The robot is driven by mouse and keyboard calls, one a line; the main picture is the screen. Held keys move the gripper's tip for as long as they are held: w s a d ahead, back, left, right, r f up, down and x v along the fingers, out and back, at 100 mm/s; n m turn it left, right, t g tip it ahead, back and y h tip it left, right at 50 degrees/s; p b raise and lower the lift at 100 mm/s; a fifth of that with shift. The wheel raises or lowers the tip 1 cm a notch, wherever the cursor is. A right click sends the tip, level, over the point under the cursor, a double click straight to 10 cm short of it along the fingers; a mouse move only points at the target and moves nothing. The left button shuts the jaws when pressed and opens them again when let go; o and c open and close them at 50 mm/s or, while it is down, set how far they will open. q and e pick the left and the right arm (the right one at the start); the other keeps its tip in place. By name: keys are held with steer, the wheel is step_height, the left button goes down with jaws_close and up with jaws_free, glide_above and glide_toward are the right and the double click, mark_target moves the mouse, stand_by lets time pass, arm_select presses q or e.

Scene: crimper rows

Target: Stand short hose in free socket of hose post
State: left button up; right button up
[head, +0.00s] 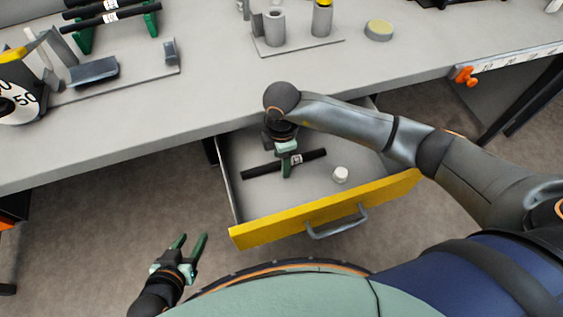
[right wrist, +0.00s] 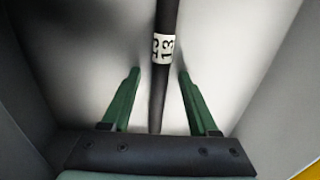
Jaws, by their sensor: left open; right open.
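A short black hose (head: 262,169) with a white label lies in the open drawer. In the right wrist view the hose (right wrist: 168,18) runs between my fingers, and its label reads 13. My right gripper (head: 287,168) reaches down into the drawer at the hose's middle. Its green fingers stand open, one on each side of the hose; in the right wrist view (right wrist: 159,73) a gap shows on both sides. My left gripper (head: 193,238) is open and empty, left of the drawer. A plate with upright cylinders (head: 274,28) stands on the bench; I cannot tell if it is the hose post.
The drawer (head: 325,214) has a yellow front and grey walls around my right gripper. A white cap-like piece (head: 340,174) lies in it. Black hoses (head: 110,18) rest on green holders at the back left. The bench front is clear.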

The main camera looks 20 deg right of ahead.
jaws_close()
stand_by(0.3)
steer(key=shift+r, duration=0.1)
